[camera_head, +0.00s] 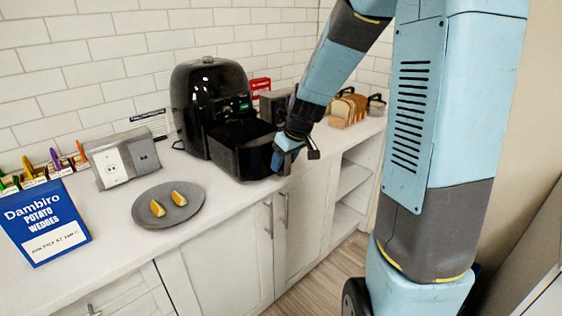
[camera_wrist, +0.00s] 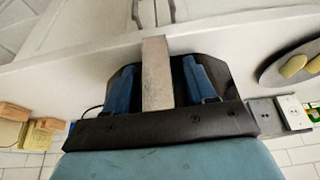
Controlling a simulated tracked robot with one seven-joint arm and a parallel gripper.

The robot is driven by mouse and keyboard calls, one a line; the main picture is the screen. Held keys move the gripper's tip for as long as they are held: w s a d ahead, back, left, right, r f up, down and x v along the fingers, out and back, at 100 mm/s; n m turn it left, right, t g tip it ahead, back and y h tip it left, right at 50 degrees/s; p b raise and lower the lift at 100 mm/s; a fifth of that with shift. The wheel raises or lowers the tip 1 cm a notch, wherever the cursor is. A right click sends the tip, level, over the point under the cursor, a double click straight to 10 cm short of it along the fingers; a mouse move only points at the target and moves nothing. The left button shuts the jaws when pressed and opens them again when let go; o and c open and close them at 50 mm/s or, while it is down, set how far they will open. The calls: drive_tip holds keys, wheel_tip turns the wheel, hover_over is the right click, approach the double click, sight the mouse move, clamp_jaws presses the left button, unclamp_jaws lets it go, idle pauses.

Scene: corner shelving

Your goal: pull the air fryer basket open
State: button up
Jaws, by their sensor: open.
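The black air fryer (camera_head: 212,95) stands on the counter against the tiled wall. Its basket (camera_head: 247,158) sticks out of the front, with its dark open top showing. My gripper (camera_head: 290,153) is at the front right of the basket, by the counter's front edge. In the wrist view my gripper (camera_wrist: 160,80) has its two blue fingers apart, on either side of a grey bar that looks like the basket's handle (camera_wrist: 156,72). Black basket parts (camera_wrist: 222,78) show around the fingers. Whether the fingers touch the handle cannot be told.
A grey plate (camera_head: 150,213) with two wedges lies left of the fryer. A blue sign (camera_head: 45,225) and an outlet box (camera_head: 112,166) stand further left. Bread (camera_head: 343,108) stands to the right behind my arm. Cabinet doors with handles (camera_head: 284,207) are below the counter.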

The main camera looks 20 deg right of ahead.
drive_tip(key=v, duration=1.3)
drive_tip(key=shift+r, duration=0.3)
drive_tip(key=shift+s+d, duration=0.1)
drive_tip(key=shift+d, duration=0.05)
drive_tip(key=s+r+m+h, duration=0.1)
drive_tip(key=s+r+m, duration=0.1)
drive_tip(key=s, duration=0.8)
drive_tip(key=s+r+m+t+h, duration=0.1)
drive_tip(key=s+r+m, duration=0.1)
drive_tip(key=s, duration=0.9)
drive_tip(key=shift+m+t, duration=0.3)
drive_tip(key=shift+m, duration=0.4)
